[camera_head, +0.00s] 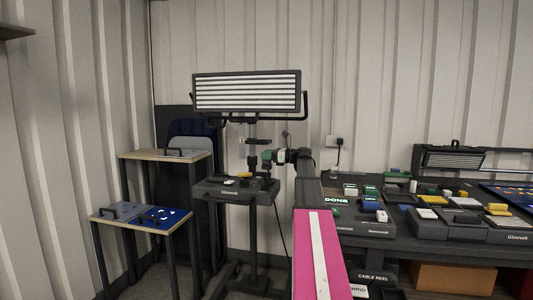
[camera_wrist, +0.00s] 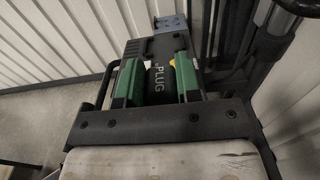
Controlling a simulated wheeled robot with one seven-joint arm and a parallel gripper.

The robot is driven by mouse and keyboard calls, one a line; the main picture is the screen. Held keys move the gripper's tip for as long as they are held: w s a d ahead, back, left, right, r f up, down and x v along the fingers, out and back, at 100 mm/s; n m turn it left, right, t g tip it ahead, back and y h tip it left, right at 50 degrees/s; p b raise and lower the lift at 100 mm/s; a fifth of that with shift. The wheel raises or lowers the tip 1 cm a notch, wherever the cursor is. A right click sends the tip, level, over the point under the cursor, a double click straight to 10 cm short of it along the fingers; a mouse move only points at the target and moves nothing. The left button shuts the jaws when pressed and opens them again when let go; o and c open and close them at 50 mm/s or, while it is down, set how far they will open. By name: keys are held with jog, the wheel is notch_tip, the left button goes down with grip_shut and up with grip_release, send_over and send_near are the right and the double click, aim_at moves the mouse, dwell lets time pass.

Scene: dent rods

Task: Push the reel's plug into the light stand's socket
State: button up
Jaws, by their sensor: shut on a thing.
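The light stand (camera_head: 247,110) stands left of centre in the head view, its striped lamp panel at the top of a pole. My gripper (camera_head: 266,159) is beside the pole, below the lamp. In the wrist view, its green fingers are shut on the black plug (camera_wrist: 158,78), marked "PLUG". A blue-grey block (camera_wrist: 171,22), possibly the socket, lies at the plug's far end. I cannot tell whether plug and block touch or how far the plug is in. The plug is too small to make out in the head view.
A dark tray (camera_head: 225,192) with small items sits on the stand below my gripper. Two small tables (camera_head: 165,155) (camera_head: 140,215) stand left. A crowded workbench (camera_head: 350,222) is at right, with a "CABLE REEL" label (camera_head: 372,278) beneath. Corrugated walls stand close behind.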

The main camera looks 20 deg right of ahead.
aim_at(268, 168)
jog(key=shift+f, duration=2.8)
jog(key=shift+f, duration=0.5)
jog(key=o, duration=1)
jog(key=shift+s+d, duration=0.1)
jog(key=shift+d, duration=0.05)
